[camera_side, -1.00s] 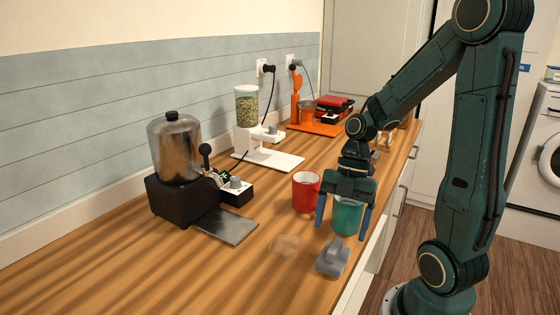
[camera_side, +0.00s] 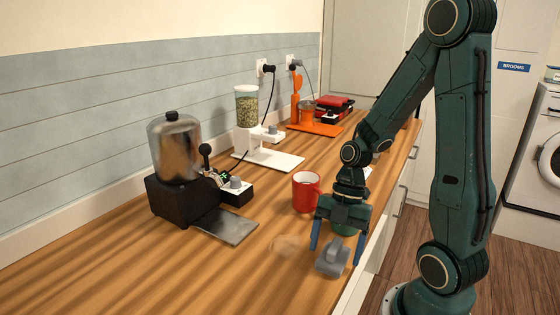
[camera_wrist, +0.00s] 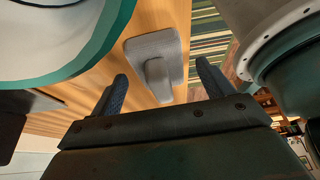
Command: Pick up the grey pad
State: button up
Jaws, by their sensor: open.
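The grey pad (camera_side: 332,257) lies on the wooden counter near its front edge, with a raised grip on top. In the wrist view the pad (camera_wrist: 172,50) shows beyond and between the two fingertips. My gripper (camera_side: 334,246) is open and empty, its blue fingers pointing down, one to each side of the pad's far part in the side view. I cannot tell whether the fingertips touch the counter.
A red mug (camera_side: 306,192) stands behind and left of the gripper. A dark dispenser with a metal tank (camera_side: 176,150) and a flat plate (camera_side: 226,227) is at left. A white dispenser (camera_side: 267,157) and an orange stand (camera_side: 315,129) are farther back. The counter left of the pad is mostly clear.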

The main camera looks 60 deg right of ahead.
aim_at(336, 242)
dwell(0.5)
jog(key=c, duration=1.1)
jog(key=shift+r, duration=0.15)
notch_tip(336, 242, up, 20)
jog(key=shift+f, duration=0.2)
dwell(0.4)
jog(key=o, duration=0.4)
jog(key=shift+c, duration=1.3)
